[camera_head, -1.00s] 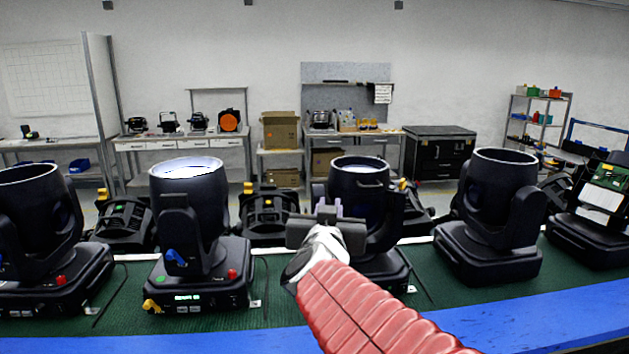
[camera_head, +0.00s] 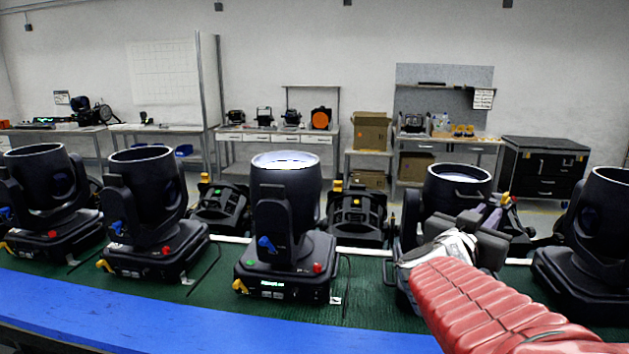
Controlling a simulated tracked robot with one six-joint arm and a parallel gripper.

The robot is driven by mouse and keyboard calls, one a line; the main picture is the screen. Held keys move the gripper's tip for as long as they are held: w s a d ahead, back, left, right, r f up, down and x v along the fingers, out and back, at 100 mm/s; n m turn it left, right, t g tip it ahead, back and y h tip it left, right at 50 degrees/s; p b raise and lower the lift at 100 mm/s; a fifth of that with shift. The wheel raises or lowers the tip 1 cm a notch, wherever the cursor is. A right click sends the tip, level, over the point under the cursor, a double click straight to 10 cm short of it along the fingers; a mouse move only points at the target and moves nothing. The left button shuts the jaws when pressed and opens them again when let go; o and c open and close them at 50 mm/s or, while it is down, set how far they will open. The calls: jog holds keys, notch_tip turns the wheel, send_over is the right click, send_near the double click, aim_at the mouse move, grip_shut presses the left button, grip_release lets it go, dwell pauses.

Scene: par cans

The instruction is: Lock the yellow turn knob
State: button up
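Black moving-head lights stand in a row on a green-topped bench. The middle light (camera_head: 287,225) has a lit top and display. A yellow knob (camera_head: 240,286) sticks out at the front left corner of its base, with a blue lever (camera_head: 266,243) and a red knob (camera_head: 317,268) above. The light to its left also has a yellow knob (camera_head: 104,265). My gripper (camera_head: 492,216) is at the right, in front of another light (camera_head: 457,187) and partly covering it, well away from the middle light. I see it from behind, so its fingers are unclear.
The bench's blue front edge (camera_head: 200,326) runs along the bottom. More black fixtures (camera_head: 356,216) stand behind the row. Green bench surface (camera_head: 215,262) shows between the lights. Worktables, boxes and a black case (camera_head: 543,168) stand along the back wall.

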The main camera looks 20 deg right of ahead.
aim_at(503, 197)
jog(key=x, duration=1.2)
jog(key=shift+w+d, duration=0.2)
jog(key=shift+d, duration=0.2)
grip_shut()
jog(key=shift+a, duration=0.1)
